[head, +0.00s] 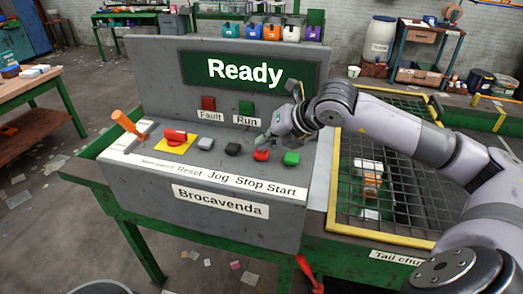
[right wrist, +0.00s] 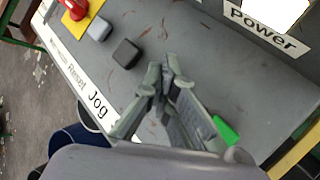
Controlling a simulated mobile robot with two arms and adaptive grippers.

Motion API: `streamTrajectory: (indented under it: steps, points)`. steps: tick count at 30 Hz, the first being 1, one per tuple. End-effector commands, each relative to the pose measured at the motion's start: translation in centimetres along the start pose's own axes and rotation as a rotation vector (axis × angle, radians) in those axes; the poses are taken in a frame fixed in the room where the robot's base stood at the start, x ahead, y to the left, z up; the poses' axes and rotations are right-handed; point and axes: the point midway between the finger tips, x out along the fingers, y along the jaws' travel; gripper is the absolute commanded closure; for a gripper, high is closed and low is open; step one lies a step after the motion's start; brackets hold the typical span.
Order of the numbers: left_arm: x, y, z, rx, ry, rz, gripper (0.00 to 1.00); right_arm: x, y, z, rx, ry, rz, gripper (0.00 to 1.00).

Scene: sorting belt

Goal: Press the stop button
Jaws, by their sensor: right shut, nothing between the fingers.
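The red stop button (head: 261,155) sits on the grey control console (head: 135,185), above the printed word Stop. It lies between the black Jog button (head: 232,149) and the green Start button (head: 291,158). My right gripper (head: 262,141) is shut and empty, just behind the stop button in the head view; whether it touches the button I cannot tell. In the right wrist view the shut fingers (right wrist: 163,72) point at the panel between the Jog button (right wrist: 125,53) and the Start button (right wrist: 226,130), and the stop button is hidden. My left gripper is out of view.
The display (head: 246,70) reads Ready. A red Fault lamp (head: 208,103) and green Run lamp (head: 247,108) stand behind the buttons. A grey button (head: 205,142), red switch (head: 175,136) and orange lever (head: 124,121) lie left. A yellow-edged mesh guard (head: 385,222) is on the right.

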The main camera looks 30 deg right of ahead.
Motion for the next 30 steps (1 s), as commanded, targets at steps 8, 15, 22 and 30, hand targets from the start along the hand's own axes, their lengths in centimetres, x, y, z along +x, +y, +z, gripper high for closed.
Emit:
streamTrajectory:
  steps: [8,15,22,30]
  points:
    - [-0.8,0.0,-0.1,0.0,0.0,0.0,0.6,-1.0,0.8,0.8,0.0,0.001,0.0,1.0]
    - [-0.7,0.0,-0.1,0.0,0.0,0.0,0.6,-1.1,0.8,0.8,0.0,0.0,0.0,1.0]
    - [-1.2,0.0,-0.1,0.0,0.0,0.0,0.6,-1.6,1.2,1.2,0.0,-0.001,0.001,1.0]
    - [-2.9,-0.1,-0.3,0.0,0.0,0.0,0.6,-3.5,2.6,2.6,0.0,-0.001,0.001,1.0]
